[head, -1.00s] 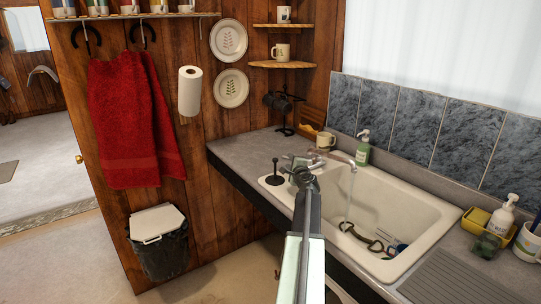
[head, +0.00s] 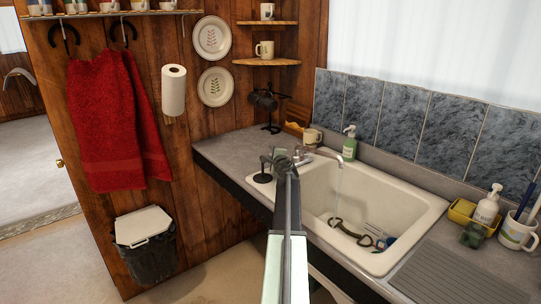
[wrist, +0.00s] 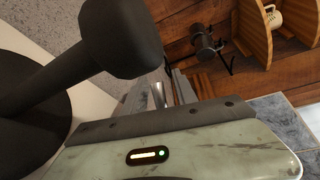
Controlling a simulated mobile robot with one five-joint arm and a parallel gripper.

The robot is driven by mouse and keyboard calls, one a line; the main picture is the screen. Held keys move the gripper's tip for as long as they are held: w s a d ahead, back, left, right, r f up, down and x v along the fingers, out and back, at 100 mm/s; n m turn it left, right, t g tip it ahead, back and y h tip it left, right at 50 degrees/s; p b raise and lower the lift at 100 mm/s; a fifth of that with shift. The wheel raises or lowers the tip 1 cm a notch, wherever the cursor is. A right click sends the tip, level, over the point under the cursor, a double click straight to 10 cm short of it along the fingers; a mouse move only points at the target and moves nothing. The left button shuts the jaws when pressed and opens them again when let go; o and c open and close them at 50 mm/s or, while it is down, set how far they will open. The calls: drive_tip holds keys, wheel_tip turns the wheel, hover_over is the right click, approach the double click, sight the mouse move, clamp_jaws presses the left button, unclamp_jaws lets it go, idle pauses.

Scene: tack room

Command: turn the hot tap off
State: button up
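The chrome tap (head: 309,154) stands at the back left of the white sink (head: 428,217). A thin stream of water (head: 338,184) runs from its spout into the basin. My gripper (head: 282,158) is at the left of the tap, above the sink's back left corner. In the wrist view its two fingers (wrist: 162,92) look apart, with a shiny metal piece showing between or beyond them. I cannot tell whether they touch it. The hot handle cannot be told apart in the head view; my gripper covers part of that area.
A black upright object with a round base (head: 262,178) stands just left of my gripper, and looms close in the wrist view (wrist: 120,35). Dark items (head: 352,232) lie in the basin.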

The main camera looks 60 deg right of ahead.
clamp_jaws()
drive_tip(key=shift+a, duration=0.1)
idle(1.2)
